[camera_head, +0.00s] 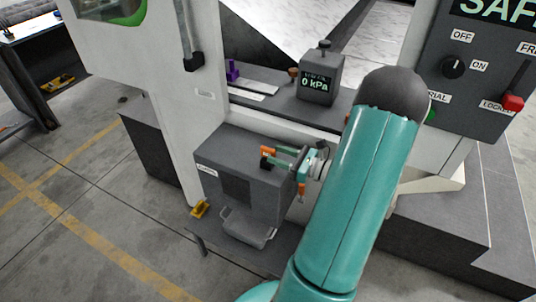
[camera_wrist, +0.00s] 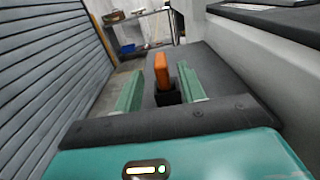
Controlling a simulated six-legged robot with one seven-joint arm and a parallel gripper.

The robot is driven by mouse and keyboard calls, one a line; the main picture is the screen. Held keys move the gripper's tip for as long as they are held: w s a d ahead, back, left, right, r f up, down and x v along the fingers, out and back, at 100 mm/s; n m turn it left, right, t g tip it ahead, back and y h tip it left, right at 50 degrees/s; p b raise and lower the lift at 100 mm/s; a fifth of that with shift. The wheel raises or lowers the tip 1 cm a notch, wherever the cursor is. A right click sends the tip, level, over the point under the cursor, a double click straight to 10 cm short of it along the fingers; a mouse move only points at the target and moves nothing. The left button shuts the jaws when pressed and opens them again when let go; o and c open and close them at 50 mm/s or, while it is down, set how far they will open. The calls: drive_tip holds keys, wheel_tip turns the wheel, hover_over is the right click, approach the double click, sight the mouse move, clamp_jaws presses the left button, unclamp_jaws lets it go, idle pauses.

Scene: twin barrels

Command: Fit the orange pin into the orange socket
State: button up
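An orange upright piece, which looks like the orange pin (camera_head: 265,150), stands on a black base at the top of a grey box. In the wrist view the orange pin (camera_wrist: 161,68) rises from its black base (camera_wrist: 168,97), between the tips of my two teal fingers. My gripper (camera_head: 279,156) is open at the pin, and it shows in the wrist view (camera_wrist: 160,88) with gaps beside the orange part. I cannot tell whether a finger touches the black base. A small orange-brown piece (camera_head: 293,72) sits on the shelf at the back; I cannot tell whether it is the orange socket.
The grey box (camera_head: 235,180) stands beside a white post (camera_head: 190,120). On the shelf are a purple piece (camera_head: 232,70) and a gauge reading 0 kPa (camera_head: 318,82). A dark control panel (camera_head: 475,75) stands at the right. Open floor lies at the left.

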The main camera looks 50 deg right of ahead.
sight(261, 148)
drive_tip(key=shift+x, duration=3.05)
drive_tip(key=shift+d, duration=0.1)
clamp_jaws()
